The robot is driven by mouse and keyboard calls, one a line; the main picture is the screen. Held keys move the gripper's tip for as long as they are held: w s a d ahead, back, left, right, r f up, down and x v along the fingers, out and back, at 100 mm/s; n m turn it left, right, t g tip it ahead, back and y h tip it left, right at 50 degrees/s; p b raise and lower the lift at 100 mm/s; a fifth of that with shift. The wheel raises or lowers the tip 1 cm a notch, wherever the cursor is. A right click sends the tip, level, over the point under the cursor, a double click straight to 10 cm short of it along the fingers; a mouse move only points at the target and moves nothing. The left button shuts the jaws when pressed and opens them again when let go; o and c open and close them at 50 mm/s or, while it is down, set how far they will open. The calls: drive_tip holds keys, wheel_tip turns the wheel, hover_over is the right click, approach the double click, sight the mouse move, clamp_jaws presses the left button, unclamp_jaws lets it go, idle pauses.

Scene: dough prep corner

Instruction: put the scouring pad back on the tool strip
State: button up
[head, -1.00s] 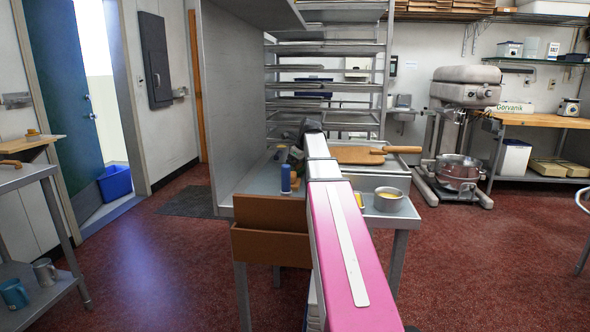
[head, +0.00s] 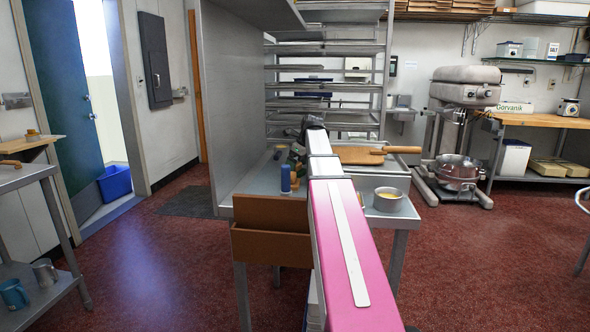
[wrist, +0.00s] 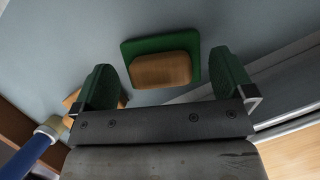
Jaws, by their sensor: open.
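The scouring pad (wrist: 160,61), a green square with a tan wooden block on it, lies on the grey-blue table surface in the wrist view. My gripper (wrist: 166,80) is open, with its two green-padded fingers apart. The pad appears just beyond the fingertips, roughly centred between them, and I see no contact. In the head view my arm and wrist hide much of this area, and I cannot make out the pad clearly there. I cannot identify the tool strip in either view.
A blue bottle (head: 285,180) stands near my gripper; it also shows in the wrist view (wrist: 38,147). A bowl (head: 388,201) and a wooden board (head: 357,155) are to the right. A tall grey panel (head: 235,100) bounds the left.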

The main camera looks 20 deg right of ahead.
drive_tip(key=v, duration=0.9)
drive_tip(key=shift+d+r, duration=0.2)
drive_tip(key=shift+r, duration=0.1)
